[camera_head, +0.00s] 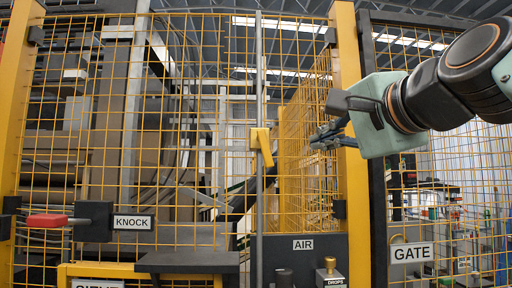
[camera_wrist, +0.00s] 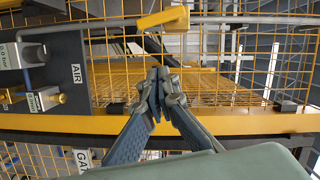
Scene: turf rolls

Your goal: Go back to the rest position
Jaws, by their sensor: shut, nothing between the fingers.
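My gripper (camera_head: 318,140) is in front of the yellow mesh fence, at the right of the head view, with my arm reaching in from the upper right. In the wrist view my gripper (camera_wrist: 158,84) shows with its two fingers together at the tips. Nothing is between the fingers. The fingers point toward the mesh and the yellow handle (camera_head: 262,146), which sits on a grey vertical bar to the left of the gripper. The yellow handle also shows at the top of the wrist view (camera_wrist: 163,18). I cannot tell the exact gap between gripper and fence.
The yellow fence post (camera_head: 351,150) stands just behind my gripper. An AIR panel (camera_head: 303,245) with knobs is below. A red-ended lever (camera_head: 47,220) by the KNOCK label is at the left. A GATE sign (camera_head: 411,252) hangs at the lower right. A dark shelf (camera_head: 187,262) juts out low.

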